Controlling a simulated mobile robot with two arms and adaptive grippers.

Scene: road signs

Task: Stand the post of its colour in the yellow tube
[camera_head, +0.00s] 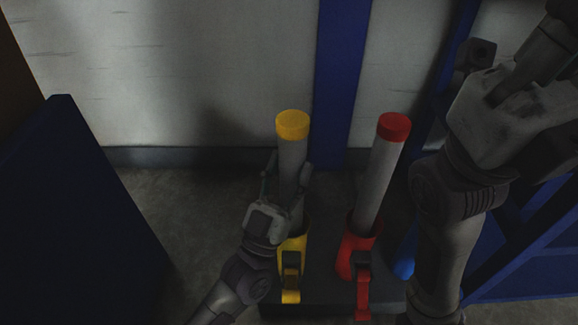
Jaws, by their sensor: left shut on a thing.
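The post with the yellow cap (292,126) is grey-white and upright in the head view. My left gripper (285,178) is shut on it around its middle, from the front. The post's lower end meets the rim of the yellow tube (294,247). My gripper and the tube's rim hide that end, so I cannot tell how deep it sits. A post with a red cap (393,127) stands in the red tube (358,245) to the right. My right arm shows at the right, but its fingertips are not in view.
Both tubes stand on a dark base (328,285) on the grey floor. Part of a blue tube (405,257) shows beside the red one, mostly behind my right arm. A dark blue panel (75,210) stands at the left. A pale wall with a blue upright is behind.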

